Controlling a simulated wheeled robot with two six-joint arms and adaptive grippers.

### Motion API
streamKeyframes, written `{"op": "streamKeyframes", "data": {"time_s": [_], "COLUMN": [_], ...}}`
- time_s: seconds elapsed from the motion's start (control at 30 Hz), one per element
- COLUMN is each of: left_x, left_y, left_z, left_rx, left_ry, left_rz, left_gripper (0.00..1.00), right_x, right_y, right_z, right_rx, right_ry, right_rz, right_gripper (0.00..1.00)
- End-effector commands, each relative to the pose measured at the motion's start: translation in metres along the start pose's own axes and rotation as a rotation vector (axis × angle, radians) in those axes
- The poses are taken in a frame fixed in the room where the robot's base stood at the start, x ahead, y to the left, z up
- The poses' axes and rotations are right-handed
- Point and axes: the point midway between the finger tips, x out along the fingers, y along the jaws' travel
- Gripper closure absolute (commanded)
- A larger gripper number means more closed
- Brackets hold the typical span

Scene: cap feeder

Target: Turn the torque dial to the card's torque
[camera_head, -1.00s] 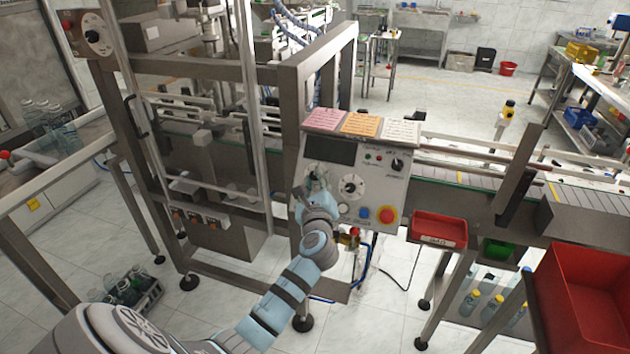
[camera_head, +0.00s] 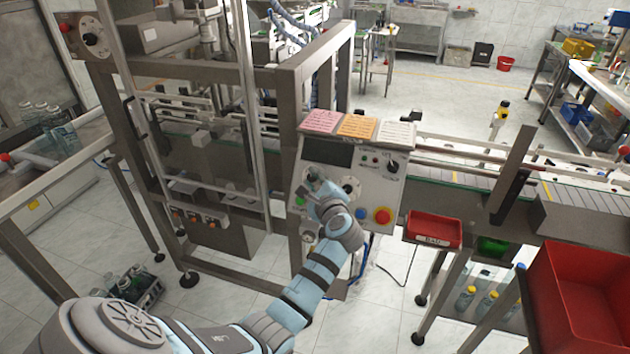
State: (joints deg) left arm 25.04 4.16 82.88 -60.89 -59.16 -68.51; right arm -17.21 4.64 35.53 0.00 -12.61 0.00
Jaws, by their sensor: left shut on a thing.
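The grey control panel (camera_head: 375,190) stands at the middle of the view. My left gripper (camera_head: 315,178) is at its left side, shut on the left dial, which is mostly hidden behind the fingers and wrist. A second dial (camera_head: 352,186) sits just right of it, partly covered by my arm. I cannot read the dial labels. A pink card (camera_head: 322,121), an orange card (camera_head: 357,127) and a white card (camera_head: 396,134) lie along the panel's top; their print is too small to read. My right gripper is out of view.
The panel also has a dark screen (camera_head: 327,152), a small black knob (camera_head: 393,166), a blue button (camera_head: 361,213) and a red button (camera_head: 382,216). A red tray (camera_head: 433,229) is to its right. A steel frame (camera_head: 283,150) stands close on the left.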

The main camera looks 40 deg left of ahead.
Motion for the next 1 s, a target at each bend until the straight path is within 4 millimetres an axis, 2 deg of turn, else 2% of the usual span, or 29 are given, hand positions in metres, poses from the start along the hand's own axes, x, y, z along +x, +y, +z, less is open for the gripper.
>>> {"op": "streamKeyframes", "data": {"time_s": [0.23, 0.27, 0.37, 0.7, 0.77, 1.0], "left_x": [0.000, 0.000, 0.000, -0.004, -0.013, -0.064], "left_y": [-0.001, -0.001, -0.001, 0.000, 0.000, 0.000], "left_z": [0.000, 0.000, 0.000, -0.001, -0.001, -0.002], "left_rx": [-0.001, -0.001, 0.000, 0.000, -0.003, -0.003], "left_ry": [0.000, 0.000, 0.000, 0.001, 0.003, 0.003], "left_rz": [-0.002, -0.002, -0.002, -0.002, -0.002, -0.002], "left_gripper": [1.00, 0.74, 0.58, 0.58, 0.58, 0.58], "right_x": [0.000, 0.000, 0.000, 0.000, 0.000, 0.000], "right_y": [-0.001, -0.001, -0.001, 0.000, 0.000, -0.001], "right_z": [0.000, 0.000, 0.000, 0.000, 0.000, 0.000], "right_rx": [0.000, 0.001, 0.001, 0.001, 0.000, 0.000], "right_ry": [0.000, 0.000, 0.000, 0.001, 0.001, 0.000], "right_rz": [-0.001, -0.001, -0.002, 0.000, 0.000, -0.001], "right_gripper": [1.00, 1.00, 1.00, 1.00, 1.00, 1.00]}}
